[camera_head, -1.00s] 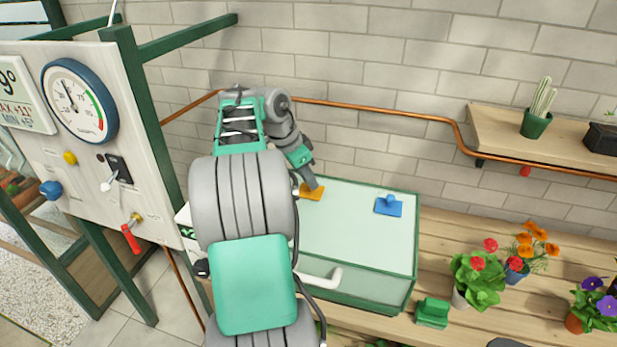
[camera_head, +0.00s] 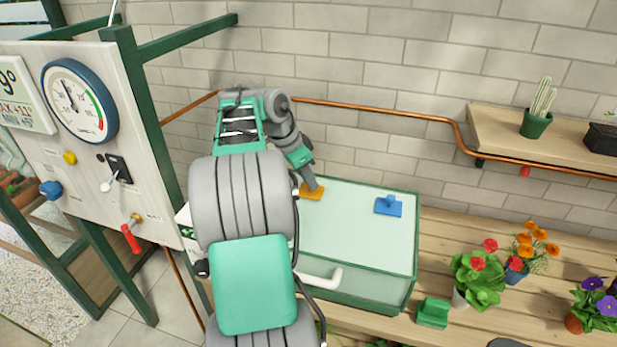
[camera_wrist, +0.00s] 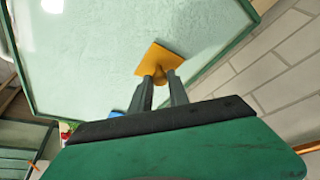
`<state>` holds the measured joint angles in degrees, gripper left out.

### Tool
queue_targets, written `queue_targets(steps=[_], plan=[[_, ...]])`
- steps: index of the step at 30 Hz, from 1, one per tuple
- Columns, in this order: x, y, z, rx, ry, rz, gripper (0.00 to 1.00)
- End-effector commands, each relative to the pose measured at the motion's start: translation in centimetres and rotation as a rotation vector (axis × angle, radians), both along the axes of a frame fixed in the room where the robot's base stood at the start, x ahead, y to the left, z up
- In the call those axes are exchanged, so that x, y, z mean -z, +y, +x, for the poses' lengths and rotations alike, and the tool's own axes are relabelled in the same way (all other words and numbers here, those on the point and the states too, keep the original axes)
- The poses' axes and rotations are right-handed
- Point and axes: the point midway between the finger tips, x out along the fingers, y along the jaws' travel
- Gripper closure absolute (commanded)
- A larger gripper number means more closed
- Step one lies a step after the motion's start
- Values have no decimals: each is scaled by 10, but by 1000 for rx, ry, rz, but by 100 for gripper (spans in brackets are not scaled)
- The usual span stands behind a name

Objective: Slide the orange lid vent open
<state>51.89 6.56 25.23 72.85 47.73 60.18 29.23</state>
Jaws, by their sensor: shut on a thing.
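The orange lid vent (camera_head: 312,193) is a flat plate with a knob, on the left part of the pale glass lid (camera_head: 350,235) of a green-framed case. In the wrist view the orange vent (camera_wrist: 158,58) lies just beyond my fingertips. My gripper (camera_head: 313,187) reaches down to it from above, and in the wrist view my gripper (camera_wrist: 160,80) is shut on the vent's knob. Any opening under the plate is hidden. A blue vent (camera_head: 388,206) with a knob sits on the lid to the right, apart from my gripper.
The case stands on a wooden bench against a brick wall. A copper pipe (camera_head: 400,115) runs along the wall behind. Potted flowers (camera_head: 478,280) and a green block (camera_head: 433,313) stand to the right. A gauge panel (camera_head: 100,150) stands at the left.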

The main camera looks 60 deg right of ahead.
Motion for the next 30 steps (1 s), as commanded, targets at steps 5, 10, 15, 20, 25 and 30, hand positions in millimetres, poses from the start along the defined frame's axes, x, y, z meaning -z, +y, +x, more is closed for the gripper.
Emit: queue_targets(steps=[5, 10, 15, 20, 25, 30], plan=[[-1, 0, 2, -1, 0, 0, 100], [-4, 5, 30, -7, 1, 2, 100], [-3, 9, 55, -4, 0, 0, 100], [-1, 10, 61, -3, -2, -2, 100], [-1, 10, 62, -7, -3, -2, 100], [-1, 9, 60, -5, -3, -2, 65]])
